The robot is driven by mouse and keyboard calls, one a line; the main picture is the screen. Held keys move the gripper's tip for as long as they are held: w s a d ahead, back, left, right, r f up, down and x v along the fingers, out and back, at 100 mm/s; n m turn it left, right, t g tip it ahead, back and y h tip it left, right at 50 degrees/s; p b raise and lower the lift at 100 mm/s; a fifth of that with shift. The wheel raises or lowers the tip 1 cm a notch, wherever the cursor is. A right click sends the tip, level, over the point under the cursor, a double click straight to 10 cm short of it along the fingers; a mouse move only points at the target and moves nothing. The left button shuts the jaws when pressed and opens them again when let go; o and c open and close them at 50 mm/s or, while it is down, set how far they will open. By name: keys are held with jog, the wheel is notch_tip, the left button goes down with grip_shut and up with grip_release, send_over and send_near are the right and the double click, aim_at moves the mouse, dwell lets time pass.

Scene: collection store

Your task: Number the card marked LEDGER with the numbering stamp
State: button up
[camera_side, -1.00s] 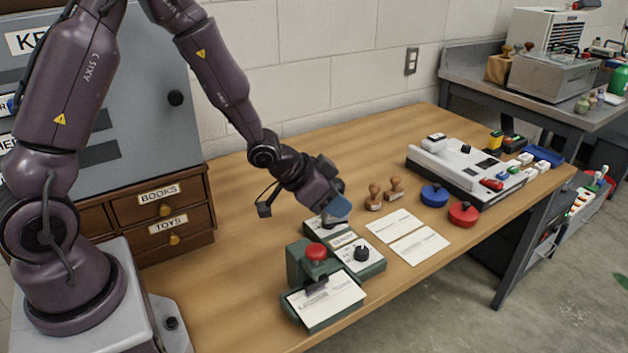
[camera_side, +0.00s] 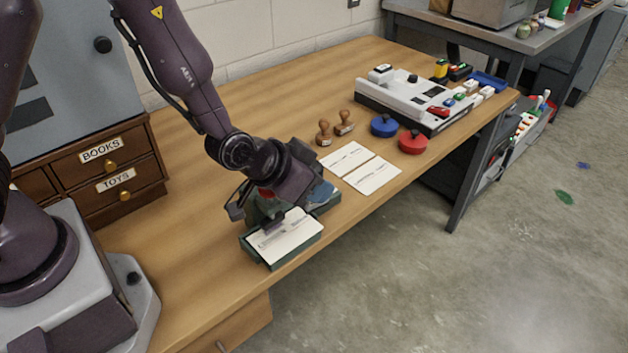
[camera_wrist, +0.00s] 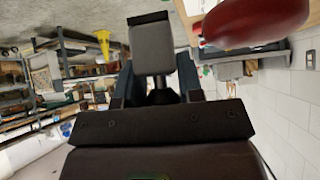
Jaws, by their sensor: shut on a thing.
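The numbering stamp, with a green body and a white card (camera_side: 285,236) on its bed, stands near the table's front edge. Its red button (camera_wrist: 255,22) shows large and close in the wrist view; my gripper mostly hides it in the side view. My gripper (camera_side: 320,192) is lowered over the green box (camera_side: 331,203) beside the stamp. It appears shut on that box's black knob, which the gripper covers. Two more white cards, a left one (camera_side: 346,158) and a right one (camera_side: 373,176), lie flat to the right. The writing on the cards is too small to read, so I cannot tell which is LEDGER.
Two wooden hand stamps (camera_side: 344,122), a blue round pad (camera_side: 384,125) and a red round pad (camera_side: 413,142) stand behind the cards. A white machine (camera_side: 425,100) is farther back. Drawers (camera_side: 110,170) stand at the left. The table's middle is clear.

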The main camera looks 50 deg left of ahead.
jog(key=shift+s+d+f, duration=0.15)
jog(key=shift+d+f, duration=0.35)
jog(key=shift+d, duration=0.3)
jog(key=w+n+g+y, duration=0.1)
jog(key=w+n+y, duration=0.5)
jog(key=w+n, duration=0.15)
jog(key=s+a+n+g+y, duration=0.1)
jog(key=s+n+g, duration=0.1)
jog(key=n, duration=0.1)
jog(key=s+n+g+y, duration=0.1)
jog(key=s+n+g, duration=0.1)
jog(key=n, duration=0.2)
jog(key=s+a+n+g+y, duration=0.1)
jog(key=s+n+g+y, duration=0.1)
jog(key=s+n, duration=0.1)
jog(key=shift+a+r+n, duration=0.2)
jog(key=shift+a+n, duration=0.05)
jog(key=shift+a, duration=0.05)
jog(key=shift+s+a+f, duration=0.1)
jog(key=shift+s, duration=0.05)
send_over(309, 229)
jog(key=shift+f, duration=2.85)
